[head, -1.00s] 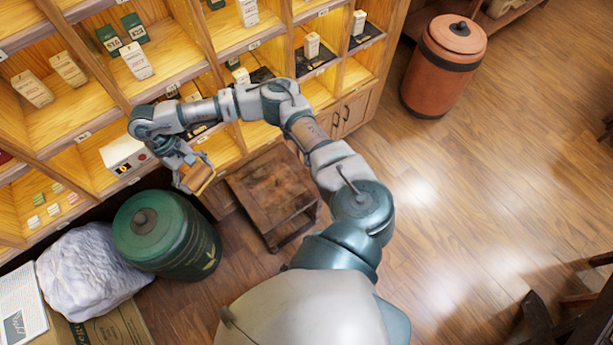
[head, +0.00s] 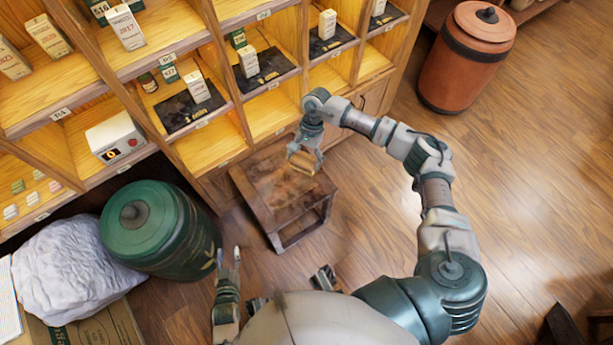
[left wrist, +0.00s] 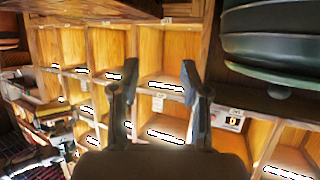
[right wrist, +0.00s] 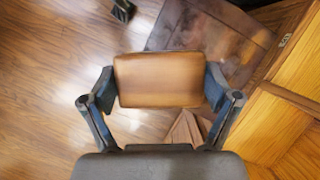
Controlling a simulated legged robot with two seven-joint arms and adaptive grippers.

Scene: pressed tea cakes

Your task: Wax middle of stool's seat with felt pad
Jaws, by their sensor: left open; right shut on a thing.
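The wooden stool (head: 270,205) stands on the floor in front of the shelves, its brown seat blotchy and reddish. My right gripper (head: 306,158) is shut on the felt pad (head: 301,163), a tan block, over the back right part of the seat. In the right wrist view the pad (right wrist: 160,80) sits between both fingers, with the seat (right wrist: 195,30) behind it. I cannot tell whether the pad touches the seat. My left gripper (head: 228,258) is open and empty, low near my body, left of the stool; its fingers (left wrist: 160,80) show apart in the left wrist view.
A green lidded canister (head: 160,230) stands left of the stool, beside a white wrapped bundle (head: 75,268). Shelves with tea boxes (head: 125,28) rise behind. A terracotta canister (head: 465,60) stands at the back right. The floor right of the stool is clear.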

